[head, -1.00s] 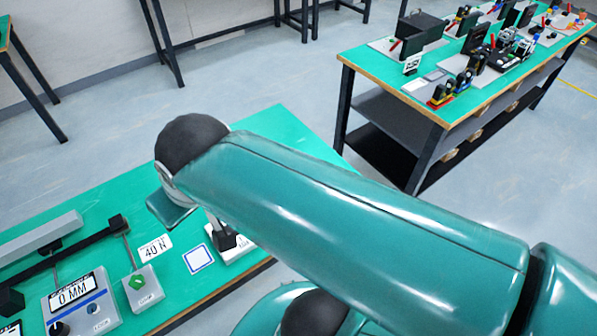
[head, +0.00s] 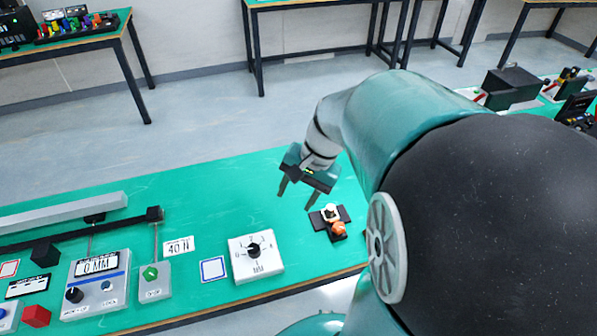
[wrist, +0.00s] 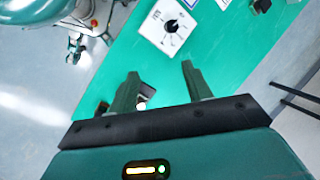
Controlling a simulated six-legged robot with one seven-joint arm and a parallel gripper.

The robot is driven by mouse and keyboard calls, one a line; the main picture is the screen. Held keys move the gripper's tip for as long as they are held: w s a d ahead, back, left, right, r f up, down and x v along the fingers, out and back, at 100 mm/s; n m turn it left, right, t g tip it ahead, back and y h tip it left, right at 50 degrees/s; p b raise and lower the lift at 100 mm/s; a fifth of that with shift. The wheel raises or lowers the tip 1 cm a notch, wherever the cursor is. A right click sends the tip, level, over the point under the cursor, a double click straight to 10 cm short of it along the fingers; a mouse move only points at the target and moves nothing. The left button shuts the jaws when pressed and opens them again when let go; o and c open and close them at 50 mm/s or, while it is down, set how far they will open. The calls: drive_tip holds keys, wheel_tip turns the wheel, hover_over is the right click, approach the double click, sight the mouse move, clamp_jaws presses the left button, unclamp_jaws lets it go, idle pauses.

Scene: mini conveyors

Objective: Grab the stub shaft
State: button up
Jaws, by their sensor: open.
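My gripper (head: 295,201) is open and empty, its two fingers pointing down above the green bench. It also shows in the wrist view (wrist: 160,70), with bare bench between the fingertips. One of these may be the stub shaft; I cannot tell which. In the wrist view the holder is mostly hidden behind my left finger and palm, with a white bit (wrist: 142,105) showing.
A white dial box (head: 255,257) stands left of the holder, beside a blue-framed square (head: 213,269) and a 40 N card (head: 178,246). A gauge box (head: 98,282) and a long grey bar (head: 60,212) lie farther left. The bench (head: 200,190) is clear behind the dial box.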

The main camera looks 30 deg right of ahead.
drive_tip(key=d+f+m+t+y, duration=0.2)
drive_tip(key=d+f+m+y, duration=0.2)
drive_tip(key=d+f+m, duration=0.55)
drive_tip(key=m+t, duration=0.7)
drive_tip(key=m, duration=0.1)
approach(332, 207)
drive_tip(key=shift+y, duration=0.3)
drive_tip(key=x, duration=1)
drive_tip(key=shift+w+d+f, duration=0.1)
drive_tip(key=shift+w+f, duration=0.1)
drive_tip(key=shift+f, duration=0.05)
clamp_jaws()
